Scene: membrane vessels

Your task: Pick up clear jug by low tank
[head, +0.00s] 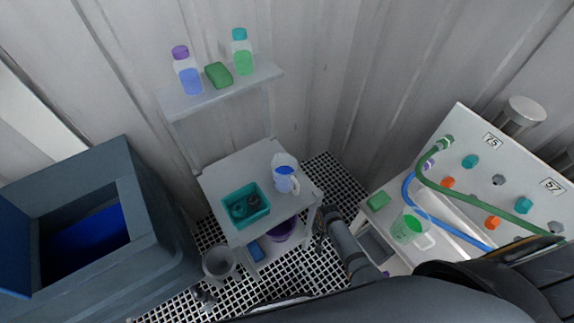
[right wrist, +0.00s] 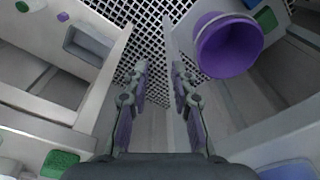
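A clear jug with green liquid (head: 408,228) stands on the white bench at the right, beside a pale trough. Another clear jug with blue liquid (head: 285,178) stands on the grey cart's top. My right gripper (head: 328,213) is between the cart and the bench, apart from both jugs. In the right wrist view my right gripper (right wrist: 158,78) is open, with nothing between its fingers and the floor grating below. A small dark shape (head: 204,297) at the lower left may be my left gripper; its fingers are too small to read.
A teal bin (head: 246,220) sits on the cart, a purple bucket (right wrist: 228,45) below it. A green sponge (head: 379,201) lies near the green-liquid jug. Green (head: 455,195) and blue (head: 412,192) hoses cross the bench panel. A dark blue tank (head: 160,225) stands left.

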